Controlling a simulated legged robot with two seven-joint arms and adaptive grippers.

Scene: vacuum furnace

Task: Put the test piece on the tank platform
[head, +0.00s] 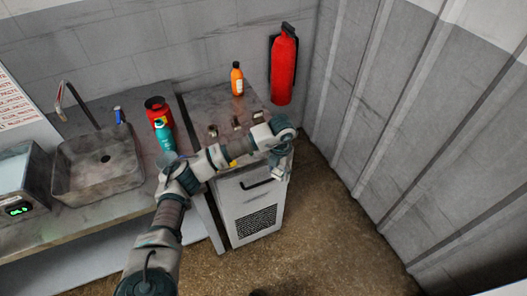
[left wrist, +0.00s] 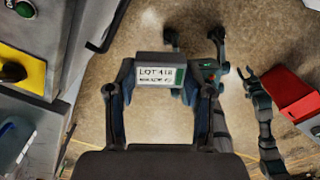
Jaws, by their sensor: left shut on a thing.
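My left gripper (head: 280,170) hangs at the front right edge of the grey-topped cabinet (head: 262,206), over the floor side. In the left wrist view my left gripper (left wrist: 157,86) is shut on a small grey block (left wrist: 153,72), its fingers on both sides. The block has a white label reading "LOT 418" and a green stripe; I take it for the test piece. In the head view the block cannot be made out. Several small metal pieces (head: 236,122) stand on the cabinet top. I cannot tell which surface is the tank platform.
An orange bottle (head: 237,79) stands at the cabinet's back, near a red extinguisher (head: 284,65) on the wall. A teal bottle (head: 164,134), a red container (head: 155,109) and a sink (head: 97,163) are left. Bare floor (head: 330,225) lies right. A red box (left wrist: 291,94) shows below.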

